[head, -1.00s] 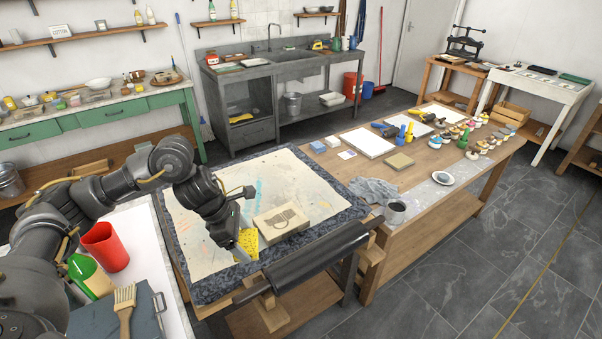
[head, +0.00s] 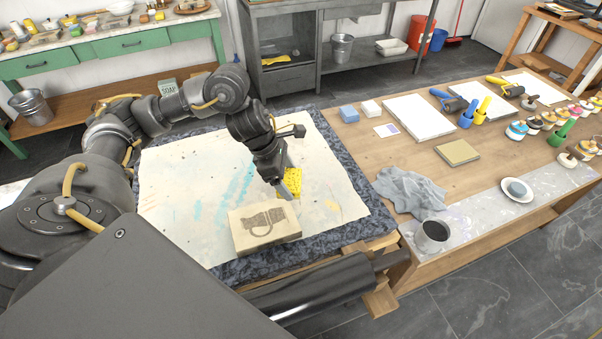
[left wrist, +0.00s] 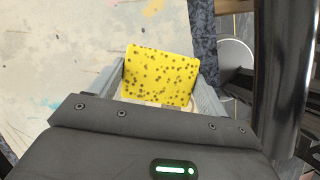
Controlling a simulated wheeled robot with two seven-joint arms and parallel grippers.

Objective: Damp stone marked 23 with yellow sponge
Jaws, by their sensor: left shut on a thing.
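A pale stone block (head: 263,227) with a dark drawing on its top lies on the stained sheet of the press bed. I cannot read a number on it. My left gripper (head: 288,190) is shut on the yellow sponge (head: 294,180), just behind the stone's far right part in the head view. I cannot tell whether the sponge touches the stone or the sheet. In the left wrist view the dotted yellow sponge (left wrist: 160,75) sits between the two grey fingers (left wrist: 160,90). My right gripper is not in view.
A black roller (head: 315,292) runs along the bed's near edge. A wooden table (head: 385,150) to the right holds a grey cloth (head: 410,192), a dark-filled cup (head: 432,236), a saucer (head: 517,190), and several rollers and jars. The sheet (head: 190,185) left of the stone is clear.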

